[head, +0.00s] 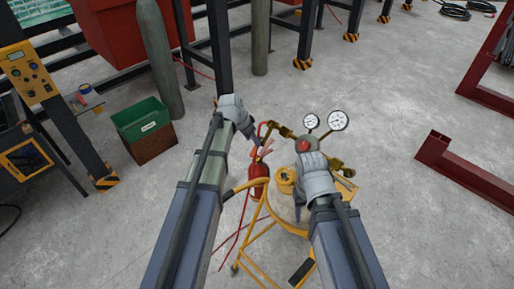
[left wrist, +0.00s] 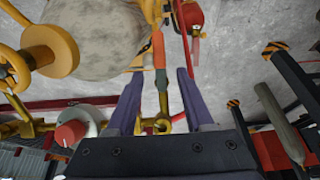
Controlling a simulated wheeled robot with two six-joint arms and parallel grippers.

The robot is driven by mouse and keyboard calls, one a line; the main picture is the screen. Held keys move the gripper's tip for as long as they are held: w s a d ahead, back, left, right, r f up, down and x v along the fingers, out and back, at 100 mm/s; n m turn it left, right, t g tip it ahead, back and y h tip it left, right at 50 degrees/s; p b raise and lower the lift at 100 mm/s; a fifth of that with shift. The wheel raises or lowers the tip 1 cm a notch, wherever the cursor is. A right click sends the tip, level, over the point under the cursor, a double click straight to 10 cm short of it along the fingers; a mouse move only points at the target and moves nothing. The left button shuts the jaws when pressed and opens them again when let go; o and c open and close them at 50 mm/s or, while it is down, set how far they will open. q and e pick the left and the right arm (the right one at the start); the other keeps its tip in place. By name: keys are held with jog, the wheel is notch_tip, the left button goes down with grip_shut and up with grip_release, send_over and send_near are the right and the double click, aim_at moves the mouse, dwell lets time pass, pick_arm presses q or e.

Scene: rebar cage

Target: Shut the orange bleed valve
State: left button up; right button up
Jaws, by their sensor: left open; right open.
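The orange bleed valve handle (left wrist: 158,50) is a slim orange lever on a brass fitting (left wrist: 163,101). In the left wrist view it lies between the spread fingers of my left gripper (left wrist: 160,76), with a gap on both sides. In the head view my left gripper (head: 258,146) is beside the brass pipe, close to the orange handle (head: 266,149). The left gripper is open and holds nothing. My right gripper (head: 299,214) points down by the gas cylinder, partly hidden by its own wrist; it is open.
Two gauges (head: 337,121) and a red regulator knob (head: 303,145) stand near the yellow handwheel (left wrist: 50,50). A red extinguisher (head: 257,178) hangs on the yellow cart (head: 255,252). Red steel beams (head: 460,165) lie right; a green-topped bin (head: 141,121) stands left.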

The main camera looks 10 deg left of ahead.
pick_arm(q)
jog(key=b+x, duration=0.5)
jog(key=x, duration=0.2)
jog(key=shift+b, duration=0.35)
jog(key=shift+s, duration=0.1)
jog(key=shift+r, duration=0.1)
grip_shut()
dwell(0.9)
